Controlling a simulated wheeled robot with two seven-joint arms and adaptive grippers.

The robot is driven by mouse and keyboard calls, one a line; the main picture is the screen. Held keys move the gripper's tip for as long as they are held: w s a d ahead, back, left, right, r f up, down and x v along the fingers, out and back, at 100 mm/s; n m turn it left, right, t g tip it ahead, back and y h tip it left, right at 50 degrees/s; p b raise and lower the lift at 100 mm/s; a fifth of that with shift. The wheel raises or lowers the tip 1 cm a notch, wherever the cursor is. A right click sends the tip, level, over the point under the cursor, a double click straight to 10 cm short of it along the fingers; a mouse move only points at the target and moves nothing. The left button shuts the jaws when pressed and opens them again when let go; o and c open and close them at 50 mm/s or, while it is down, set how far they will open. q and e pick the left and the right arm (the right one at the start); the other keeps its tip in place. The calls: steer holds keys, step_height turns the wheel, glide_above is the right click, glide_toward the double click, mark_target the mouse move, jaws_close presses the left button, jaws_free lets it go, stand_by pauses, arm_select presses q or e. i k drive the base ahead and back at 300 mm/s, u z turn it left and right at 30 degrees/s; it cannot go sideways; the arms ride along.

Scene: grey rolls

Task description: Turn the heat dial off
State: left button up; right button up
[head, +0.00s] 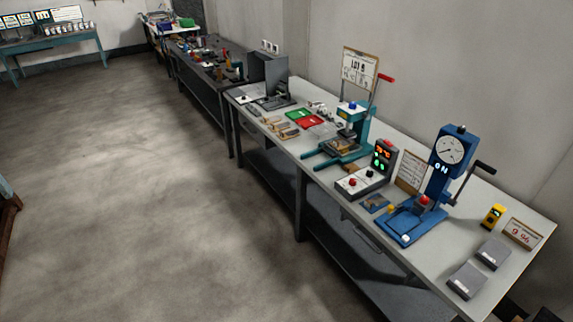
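A control box with a dark display panel (382,156) stands on the long workbench at the right of the head view. The panel shows red and green lit digits. Its low light-coloured base (360,180) carries a red knob or button (352,182) and a dark knob (368,172). No label is readable, so I cannot tell which one is the heat dial or how it is set. Neither of my grippers is in view.
A teal press (350,135) stands left of the box, a blue press (438,190) with a round gauge (450,150) right of it. Grey blocks (467,281) and a yellow device (493,216) sit at the bench's right end. The floor (150,190) left of the bench is clear.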

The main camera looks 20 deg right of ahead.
mark_target(352, 181)
steer(key=u, duration=0.4)
steer(key=i, duration=2.05)
steer(key=z, duration=0.8)
